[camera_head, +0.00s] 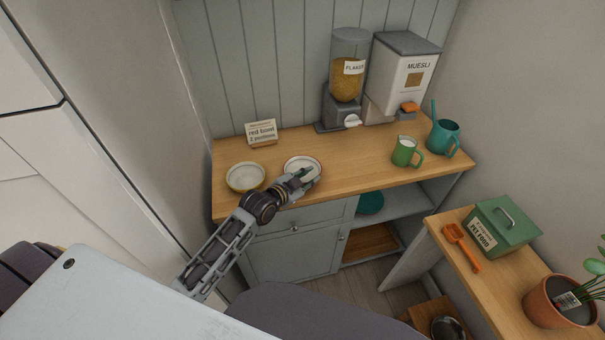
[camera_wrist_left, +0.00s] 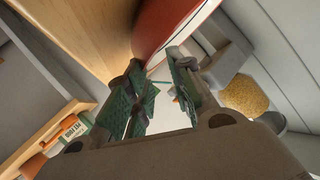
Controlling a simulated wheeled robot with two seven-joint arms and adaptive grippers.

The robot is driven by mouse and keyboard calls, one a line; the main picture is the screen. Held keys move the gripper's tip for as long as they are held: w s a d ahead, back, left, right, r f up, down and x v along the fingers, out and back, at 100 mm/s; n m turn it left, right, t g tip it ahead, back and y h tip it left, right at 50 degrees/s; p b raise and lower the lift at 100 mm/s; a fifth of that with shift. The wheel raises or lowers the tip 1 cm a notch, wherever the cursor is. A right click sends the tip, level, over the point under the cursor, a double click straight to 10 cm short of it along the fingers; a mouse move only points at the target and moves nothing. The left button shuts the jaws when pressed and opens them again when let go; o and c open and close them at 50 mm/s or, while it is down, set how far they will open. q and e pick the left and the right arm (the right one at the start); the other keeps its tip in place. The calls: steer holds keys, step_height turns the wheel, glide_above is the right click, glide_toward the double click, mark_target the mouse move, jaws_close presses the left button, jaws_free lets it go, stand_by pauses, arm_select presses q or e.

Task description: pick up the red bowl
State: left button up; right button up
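The red bowl (camera_head: 302,163) has a pale inside and a thin red rim, and sits on the wooden worktop (camera_head: 365,165). In the left wrist view its red outer wall (camera_wrist_left: 163,22) is large and close, just beyond the fingertips. My left gripper (camera_head: 303,177) reaches over the near right side of the bowl and hides part of it. In the left wrist view the green-padded fingers (camera_wrist_left: 158,68) stand apart, with the bowl's edge near the gap between their tips. I cannot tell whether they touch it. My right gripper is in neither view.
A yellow-rimmed bowl (camera_head: 245,177) stands left of the red one. The worktop's front right is clear.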

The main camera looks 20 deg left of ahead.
mark_target(318, 172)
arm_select(q)
steer(key=shift+p+x, duration=0.35)
steer(key=shift+x, duration=2.2)
steer(key=shift+f, duration=0.2)
jaws_close()
